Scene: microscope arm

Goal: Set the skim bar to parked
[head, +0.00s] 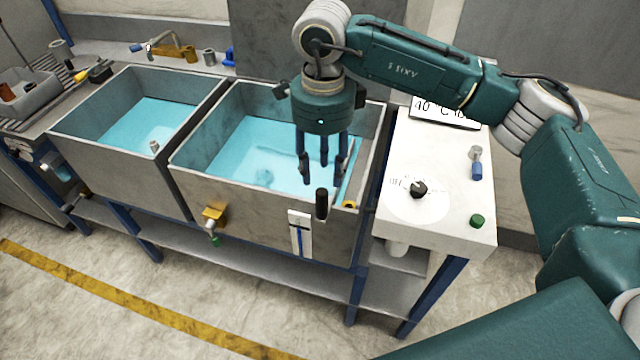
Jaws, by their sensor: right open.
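My right gripper (322,170) hangs fingers down over the right-hand water tank (192,178), near its front right corner. Its dark fingers are spread and hold nothing. A black upright grip (321,204) stands at the tank's front wall, just below the fingertips in the picture; I cannot tell whether they touch. A thin pale bar (353,168) runs along the tank's right side, partly behind the fingers; it looks like the skim bar, and how it joins the grip is unclear. A white marked plate (300,233) is on the front wall below. My left gripper is not in view.
A second tank (120,167) with blue water stands left. A brass valve (213,215) sticks out of the front. Right is a white counter (432,225) with a black knob (418,189), a green button (477,221) and a display (445,112). The floor in front is clear.

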